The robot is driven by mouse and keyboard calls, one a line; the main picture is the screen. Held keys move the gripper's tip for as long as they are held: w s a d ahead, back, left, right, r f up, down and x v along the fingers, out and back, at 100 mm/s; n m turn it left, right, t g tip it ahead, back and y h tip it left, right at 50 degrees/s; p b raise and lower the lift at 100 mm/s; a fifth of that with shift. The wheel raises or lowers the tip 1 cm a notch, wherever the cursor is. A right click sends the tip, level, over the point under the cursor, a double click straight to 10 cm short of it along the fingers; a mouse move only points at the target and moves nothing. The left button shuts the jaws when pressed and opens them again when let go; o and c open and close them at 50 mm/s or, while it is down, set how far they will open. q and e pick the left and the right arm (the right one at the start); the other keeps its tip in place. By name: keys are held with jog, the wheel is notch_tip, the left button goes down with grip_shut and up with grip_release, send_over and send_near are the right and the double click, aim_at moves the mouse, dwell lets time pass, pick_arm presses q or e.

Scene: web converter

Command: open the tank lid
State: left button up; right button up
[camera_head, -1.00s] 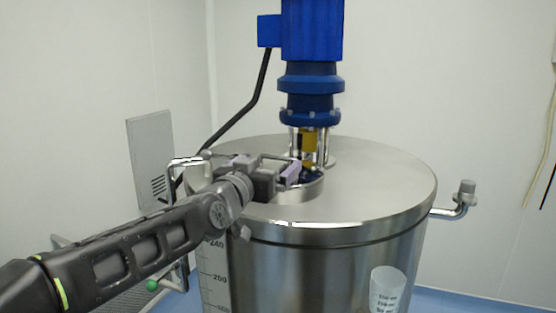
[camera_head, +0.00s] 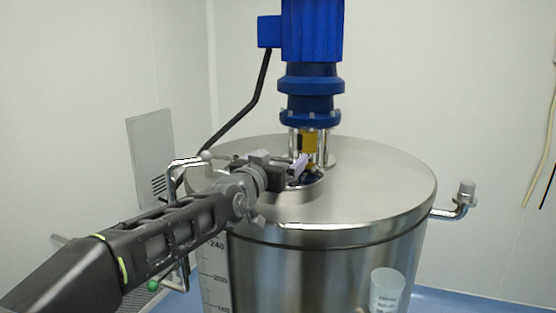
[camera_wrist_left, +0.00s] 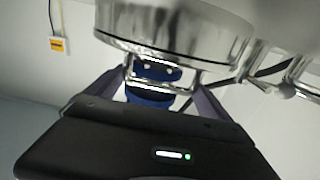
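The steel tank (camera_head: 390,195) stands in the middle of the head view with a flat round top. A small round hatch lid (camera_head: 303,196) sits on that top, partly hidden by my gripper. My left gripper (camera_head: 288,172) is over the hatch, coming from the left. In the left wrist view, a shiny round metal body (camera_wrist_left: 180,35) fills the top, with a bent metal handle (camera_wrist_left: 165,87) below it. My left gripper's fingers (camera_wrist_left: 152,102) are apart, one on each side of the handle; contact cannot be told. My right gripper is not in view.
A blue motor (camera_head: 311,35) on a mount rises from the tank top close behind the gripper. A bent pipe (camera_head: 455,203) sticks out at the tank's right. A metal pipe frame (camera_head: 178,168) stands at its left. The right part of the tank top is clear.

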pick_arm(q)
jog(key=c, duration=1.2)
jog(key=shift+r, duration=0.15)
jog(key=shift+r, duration=0.35)
jog(key=shift+w+r+p, duration=0.3)
jog(key=shift+r+p, duration=0.25)
jog(key=shift+r, duration=0.3)
jog(key=w+d+r+g+p, duration=0.1)
jog(key=w+r+p, duration=0.3)
jog(key=r+p, duration=0.1)
jog(key=shift+w+d+r+p, duration=0.3)
jog(key=shift+w+d+p, duration=0.05)
jog(key=shift+p, duration=0.3)
jog(key=shift+f, duration=0.15)
